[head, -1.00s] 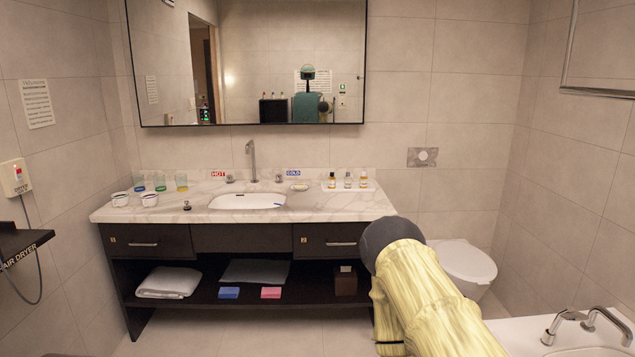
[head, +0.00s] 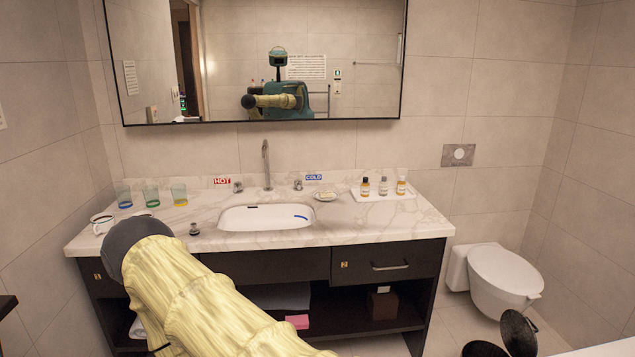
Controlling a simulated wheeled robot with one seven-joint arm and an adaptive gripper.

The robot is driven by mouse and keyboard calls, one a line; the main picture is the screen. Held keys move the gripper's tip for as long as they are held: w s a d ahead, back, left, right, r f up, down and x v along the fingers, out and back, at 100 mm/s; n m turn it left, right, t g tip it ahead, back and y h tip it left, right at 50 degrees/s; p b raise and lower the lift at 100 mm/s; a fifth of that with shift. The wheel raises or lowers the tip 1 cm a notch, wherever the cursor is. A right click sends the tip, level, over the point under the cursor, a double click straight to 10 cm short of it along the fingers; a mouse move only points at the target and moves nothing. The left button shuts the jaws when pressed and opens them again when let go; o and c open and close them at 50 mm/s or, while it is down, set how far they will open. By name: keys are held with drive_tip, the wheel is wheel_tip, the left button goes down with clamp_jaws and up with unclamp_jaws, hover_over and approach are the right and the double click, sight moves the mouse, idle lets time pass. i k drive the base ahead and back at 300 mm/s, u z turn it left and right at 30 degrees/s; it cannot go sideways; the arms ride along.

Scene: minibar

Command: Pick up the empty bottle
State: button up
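Three small bottles with dark caps stand upright on a white tray (head: 408,194) at the right end of the marble counter. The left bottle (head: 365,188) and right bottle (head: 401,186) look amber with pale labels. The middle bottle (head: 383,187) looks paler and clearer; whether it is empty is too small to tell. My yellow-sleeved arm with its dark grey rounded joint crosses the lower left, well apart from the bottles. My gripper's fingers do not show.
The sink (head: 265,217) and its tap (head: 266,165) are mid-counter, left of the tray. Three glasses (head: 151,196) and a white cup (head: 102,223) stand at the left end. The toilet (head: 503,277) is at right. A black rounded object (head: 519,332) shows at the lower right.

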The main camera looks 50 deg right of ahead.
sight(383, 187)
drive_tip(key=z, duration=0.2)
drive_tip(key=i, duration=1.2)
drive_tip(key=z, duration=1.3)
drive_tip(key=i, duration=0.75)
drive_tip(key=z, duration=0.7)
